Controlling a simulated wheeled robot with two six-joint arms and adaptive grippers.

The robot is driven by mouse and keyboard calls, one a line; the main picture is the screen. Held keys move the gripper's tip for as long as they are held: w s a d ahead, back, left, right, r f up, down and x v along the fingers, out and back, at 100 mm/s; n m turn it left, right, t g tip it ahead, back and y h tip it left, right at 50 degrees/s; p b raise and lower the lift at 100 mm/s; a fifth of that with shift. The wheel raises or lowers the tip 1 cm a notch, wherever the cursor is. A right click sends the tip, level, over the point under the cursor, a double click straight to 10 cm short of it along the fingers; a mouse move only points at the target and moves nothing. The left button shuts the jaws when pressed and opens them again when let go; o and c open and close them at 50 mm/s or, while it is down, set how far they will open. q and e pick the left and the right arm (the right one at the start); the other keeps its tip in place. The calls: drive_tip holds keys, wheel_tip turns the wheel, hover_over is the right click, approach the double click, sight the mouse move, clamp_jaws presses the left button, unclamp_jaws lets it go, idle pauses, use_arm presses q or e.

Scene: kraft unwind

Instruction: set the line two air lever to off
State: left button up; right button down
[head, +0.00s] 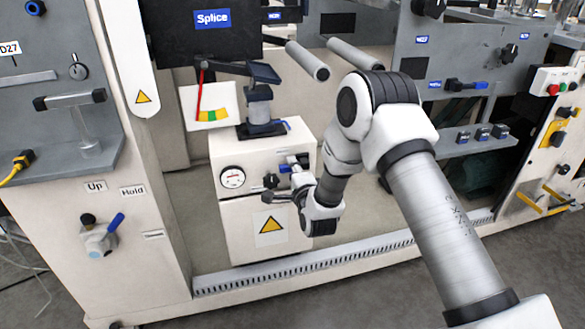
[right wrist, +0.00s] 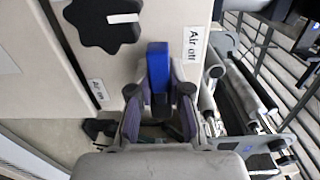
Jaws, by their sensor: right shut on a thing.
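The blue air lever (right wrist: 158,64) is on a pale cabinet face in the right wrist view. My right gripper (right wrist: 160,100) is shut on its near end, one finger on each side. The label beside the lever on the right (right wrist: 195,42) seems to read "Air off". A smaller label (right wrist: 98,90) lies to the left, too small to read surely. In the head view my right gripper (head: 297,180) is at the front of the small white cabinet (head: 225,158) and hides most of the lever. My left gripper is not in view.
A black knob (right wrist: 104,20) sits close left of the lever. A round gauge (head: 232,178) is on the same cabinet. Another blue-handled valve (head: 100,236) is on the left panel under "Up" and "Hold" labels. Rollers (head: 307,60) are above the cabinet.

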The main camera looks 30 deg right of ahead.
drive_tip(key=c, duration=1.1)
unclamp_jaws()
drive_tip(key=shift+s, duration=0.1)
drive_tip(key=v, duration=1.1)
drive_tip(key=shift+s+a, duration=0.2)
drive_tip(key=shift+s, duration=0.2)
